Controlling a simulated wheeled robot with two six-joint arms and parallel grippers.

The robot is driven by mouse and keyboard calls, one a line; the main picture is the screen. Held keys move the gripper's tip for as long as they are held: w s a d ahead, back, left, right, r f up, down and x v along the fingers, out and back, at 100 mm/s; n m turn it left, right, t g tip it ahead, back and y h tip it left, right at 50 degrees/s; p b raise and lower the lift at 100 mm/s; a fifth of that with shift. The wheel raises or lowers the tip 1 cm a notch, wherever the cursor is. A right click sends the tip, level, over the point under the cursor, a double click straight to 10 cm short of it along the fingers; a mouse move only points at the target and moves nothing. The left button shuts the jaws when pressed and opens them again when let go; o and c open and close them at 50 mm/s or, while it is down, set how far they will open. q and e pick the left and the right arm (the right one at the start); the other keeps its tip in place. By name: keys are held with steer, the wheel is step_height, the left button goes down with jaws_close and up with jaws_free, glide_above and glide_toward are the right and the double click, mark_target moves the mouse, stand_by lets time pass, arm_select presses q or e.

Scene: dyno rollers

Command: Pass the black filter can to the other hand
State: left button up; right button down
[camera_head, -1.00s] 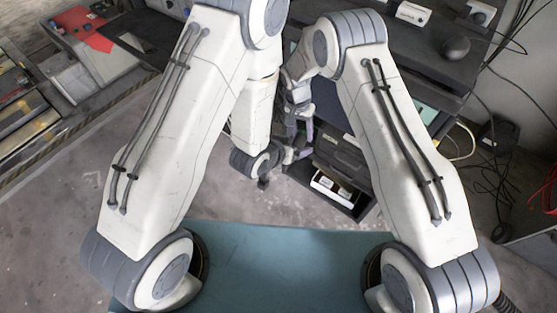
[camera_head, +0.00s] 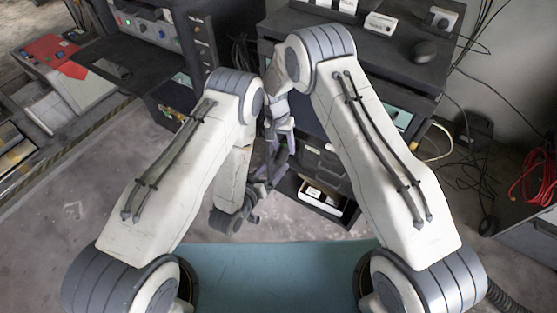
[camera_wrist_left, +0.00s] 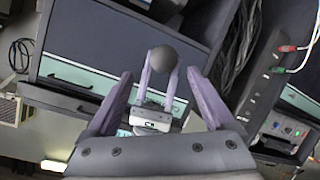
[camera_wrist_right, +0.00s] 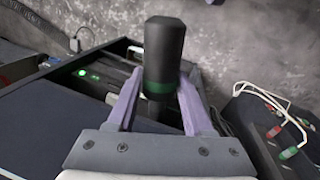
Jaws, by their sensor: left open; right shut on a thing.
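In the left wrist view the can (camera_wrist_left: 163,58) shows end-on as a dark round face, with the right gripper's fingers (camera_wrist_left: 159,85) on either side. My left gripper (camera_wrist_left: 160,73) is open, its fingers apart, facing the can; I cannot tell how deep the can sits between them. In the head view both grippers are close together at the centre, and the can is not clear there.
A dark workbench (camera_head: 390,72) with a round black object (camera_head: 425,52) stands behind my right arm. A control console (camera_head: 150,45) is at the back left.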

mark_target(278, 162)
arm_select(q)
steer(key=x, duration=0.7)
steer(key=shift+w+d+f, duration=0.1)
steer(key=shift+w+d, duration=0.05)
steer(key=shift+c, duration=0.4)
jaws_close()
arm_select(e)
steer(key=shift+c, duration=1.1)
jaws_free()
